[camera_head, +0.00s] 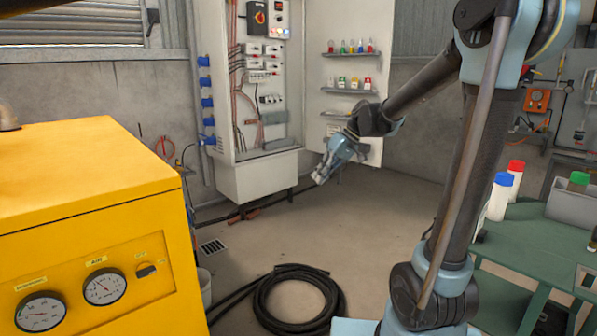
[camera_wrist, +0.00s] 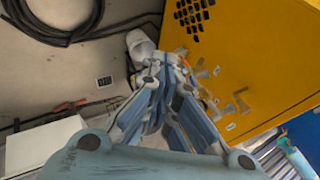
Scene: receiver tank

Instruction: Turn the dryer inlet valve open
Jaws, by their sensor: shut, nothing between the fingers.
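My gripper (camera_head: 322,178) hangs in mid-air near the middle of the head view, in front of the white electrical cabinet. It is shut and empty; in the wrist view its fingertips (camera_wrist: 172,60) point toward the edge of the yellow machine (camera_wrist: 260,50). Several small tan, valve-like fittings (camera_wrist: 240,100) show on the side of that machine, just right of the fingers. I cannot tell which one is the dryer inlet valve or how its handle is set. In the head view the yellow machine (camera_head: 90,190) stands at the left, and that side of it is hidden.
A coiled black hose (camera_head: 298,300) lies on the floor. An open electrical cabinet (camera_head: 258,170) stands at the back wall. A green table (camera_head: 530,235) with bottles and a grey bin is at the right. A pale bucket (camera_wrist: 140,45) stands beside the machine.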

